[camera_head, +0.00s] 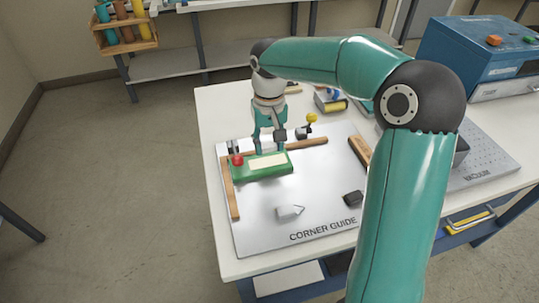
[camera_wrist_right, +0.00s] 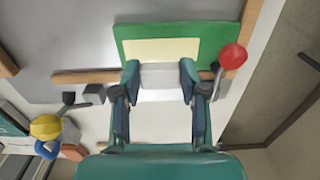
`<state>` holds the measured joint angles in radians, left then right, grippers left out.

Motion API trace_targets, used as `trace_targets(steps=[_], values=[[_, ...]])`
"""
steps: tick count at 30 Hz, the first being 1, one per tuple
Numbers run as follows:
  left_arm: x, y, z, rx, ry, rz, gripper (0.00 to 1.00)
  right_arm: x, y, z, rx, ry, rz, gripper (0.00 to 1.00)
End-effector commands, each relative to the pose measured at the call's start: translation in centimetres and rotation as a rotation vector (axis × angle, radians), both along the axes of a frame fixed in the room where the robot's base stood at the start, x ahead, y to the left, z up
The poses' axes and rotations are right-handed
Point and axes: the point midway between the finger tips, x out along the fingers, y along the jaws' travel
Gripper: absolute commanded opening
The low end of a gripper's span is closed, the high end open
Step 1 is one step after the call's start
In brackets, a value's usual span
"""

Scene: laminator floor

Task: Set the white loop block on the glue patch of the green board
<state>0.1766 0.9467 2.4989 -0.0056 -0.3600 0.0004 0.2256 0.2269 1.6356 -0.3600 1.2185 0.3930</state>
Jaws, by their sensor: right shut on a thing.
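The green board (camera_head: 250,174) lies at the left of the grey corner plate, with a cream glue patch (camera_head: 268,161) on top. Both show in the right wrist view, the board (camera_wrist_right: 213,38) behind the patch (camera_wrist_right: 160,49). My right gripper (camera_head: 270,148) is at the board's far edge, pointing down. In the wrist view its fingers (camera_wrist_right: 159,72) are shut on a pale block (camera_wrist_right: 160,77), seemingly the white loop block. The block overlaps the patch's near edge in that view; I cannot tell whether it touches. My left gripper is not in view.
Wooden rails (camera_head: 234,195) edge the plate (camera_head: 260,222). A red knob (camera_head: 237,160) stands by the board's left corner, a yellow knob (camera_head: 312,118) behind. A blue machine (camera_head: 470,55) stands right.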

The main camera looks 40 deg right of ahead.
Motion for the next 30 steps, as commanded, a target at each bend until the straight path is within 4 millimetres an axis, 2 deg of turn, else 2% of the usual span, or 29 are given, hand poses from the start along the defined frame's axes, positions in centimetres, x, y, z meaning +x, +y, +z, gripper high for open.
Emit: trace_targets(steps=[10, 22, 23, 24, 27, 30], values=[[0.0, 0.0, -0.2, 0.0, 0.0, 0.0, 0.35, -0.1, 0.0, -4.1, 0.0, 0.004, 0.001, 0.19], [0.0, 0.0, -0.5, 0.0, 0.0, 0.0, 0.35, 0.0, 0.1, -4.7, -0.001, 0.0, 0.002, 0.19], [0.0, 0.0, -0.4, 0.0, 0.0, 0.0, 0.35, 0.0, 0.1, -4.5, -0.001, 0.0, 0.002, 0.48], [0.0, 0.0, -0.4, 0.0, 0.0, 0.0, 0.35, 0.0, 0.1, -4.5, -0.001, 0.0, 0.002, 0.54], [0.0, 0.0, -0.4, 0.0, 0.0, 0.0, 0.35, 0.0, 0.1, -4.5, 0.0, 0.001, 0.002, 0.68], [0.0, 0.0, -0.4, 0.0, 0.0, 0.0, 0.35, 0.0, 0.1, -4.5, 0.0, 0.001, 0.002, 0.68]])
